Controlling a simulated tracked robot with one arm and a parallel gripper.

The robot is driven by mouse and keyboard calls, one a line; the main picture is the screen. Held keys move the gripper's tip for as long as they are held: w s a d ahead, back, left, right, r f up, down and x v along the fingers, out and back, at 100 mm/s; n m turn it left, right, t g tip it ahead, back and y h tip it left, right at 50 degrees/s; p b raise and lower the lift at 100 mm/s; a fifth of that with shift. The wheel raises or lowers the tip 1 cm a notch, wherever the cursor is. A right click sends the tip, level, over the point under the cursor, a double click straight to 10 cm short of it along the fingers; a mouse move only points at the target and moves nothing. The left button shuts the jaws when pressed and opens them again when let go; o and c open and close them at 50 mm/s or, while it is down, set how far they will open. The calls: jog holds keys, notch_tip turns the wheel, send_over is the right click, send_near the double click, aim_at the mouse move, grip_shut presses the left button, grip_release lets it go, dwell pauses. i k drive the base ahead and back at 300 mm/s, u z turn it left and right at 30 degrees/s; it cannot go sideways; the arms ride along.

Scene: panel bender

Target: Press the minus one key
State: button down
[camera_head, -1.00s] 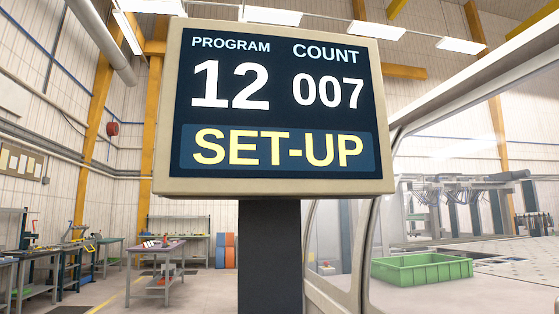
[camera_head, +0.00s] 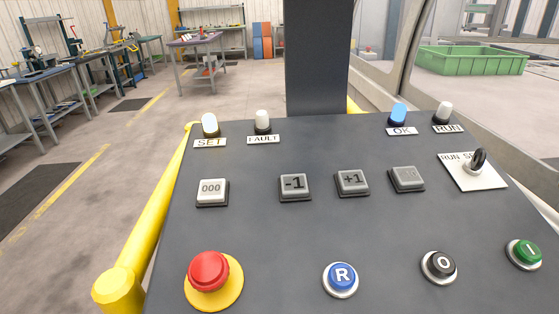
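The minus one key (camera_head: 294,185) is a square grey button marked "-1" near the middle of the dark control panel (camera_head: 265,225). It sits between the "000" key (camera_head: 212,191) on its left and the "+1" key (camera_head: 351,182) on its right. A further grey key (camera_head: 407,178) with a faint label, hard to read, is right of "+1". Nothing covers the minus one key. My gripper is not in view.
The panel's front row holds a red mushroom button (camera_head: 209,272), blue "R" button (camera_head: 341,277), black "O" button (camera_head: 439,265) and green "I" button (camera_head: 524,252). Lamps and a RUN switch (camera_head: 476,164) sit behind. A yellow rail (camera_head: 150,230) runs along the left. A dark post (camera_head: 317,60) rises behind.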

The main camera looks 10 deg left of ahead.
aim_at(292, 186)
jog(key=u, duration=2.3)
jog(key=k, duration=0.8)
jog(key=z, duration=1.35)
jog(key=i, duration=1)
jog(key=u, duration=0.05)
